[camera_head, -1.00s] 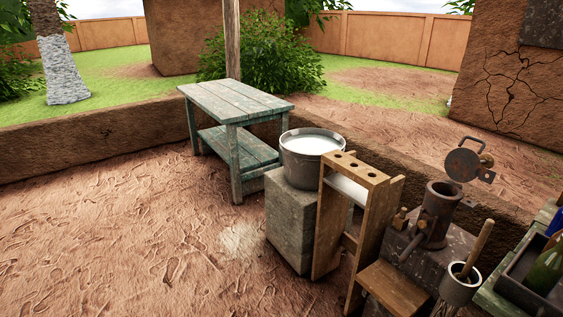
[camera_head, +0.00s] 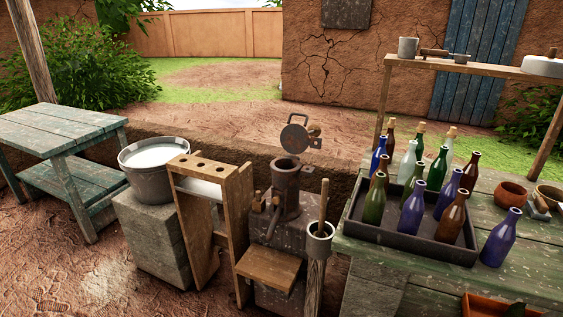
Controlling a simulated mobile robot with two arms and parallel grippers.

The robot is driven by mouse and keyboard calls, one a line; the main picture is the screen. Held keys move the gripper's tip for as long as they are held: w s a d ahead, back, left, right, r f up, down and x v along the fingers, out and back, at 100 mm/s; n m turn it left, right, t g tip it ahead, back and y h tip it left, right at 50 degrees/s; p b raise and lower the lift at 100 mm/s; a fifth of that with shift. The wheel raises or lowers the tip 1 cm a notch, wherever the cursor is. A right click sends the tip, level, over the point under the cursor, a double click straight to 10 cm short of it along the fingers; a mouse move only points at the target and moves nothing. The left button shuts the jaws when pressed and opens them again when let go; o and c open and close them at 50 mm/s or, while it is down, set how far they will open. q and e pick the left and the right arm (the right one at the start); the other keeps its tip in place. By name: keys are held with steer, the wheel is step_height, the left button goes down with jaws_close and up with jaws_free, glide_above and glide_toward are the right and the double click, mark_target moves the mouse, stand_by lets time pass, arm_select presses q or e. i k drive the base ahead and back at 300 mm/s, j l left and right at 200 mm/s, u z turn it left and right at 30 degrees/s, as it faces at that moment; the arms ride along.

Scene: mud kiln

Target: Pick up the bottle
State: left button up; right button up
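Several bottles stand upright in a dark tray (camera_head: 404,239) on the green wooden table (camera_head: 429,277) at the right. Among them are a green bottle (camera_head: 375,200), a purple bottle (camera_head: 413,211), a brown bottle (camera_head: 451,219) and a clear one (camera_head: 407,163). One purple bottle (camera_head: 500,238) stands outside the tray, on the table to its right. Several bottles partly hide one another. Neither of my grippers shows in the view.
A metal press (camera_head: 286,190), a wooden rack (camera_head: 222,205) and a bucket of whitish liquid (camera_head: 152,168) on a stone block stand left of the table. Bowls (camera_head: 512,194) sit at the right. A raised shelf (camera_head: 470,67) spans the table's back. Bare ground lies at lower left.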

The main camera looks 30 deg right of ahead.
mark_target(501, 238)
steer(key=z, duration=0.45)
steer(key=l+z, duration=0.15)
steer(key=z, duration=0.7)
steer(key=l+z, duration=0.15)
steer(key=z, duration=0.3)
steer(key=i+z, duration=0.1)
steer(key=z, duration=0.3)
steer(key=l+u, duration=0.1)
steer(key=u, duration=0.65)
steer(key=l+u, duration=0.4)
steer(key=k+l+u, duration=0.1)
steer(key=l+u, duration=0.3)
steer(key=k+l+u, duration=0.15)
steer(key=l+u, duration=0.3)
steer(key=j, duration=0.1)
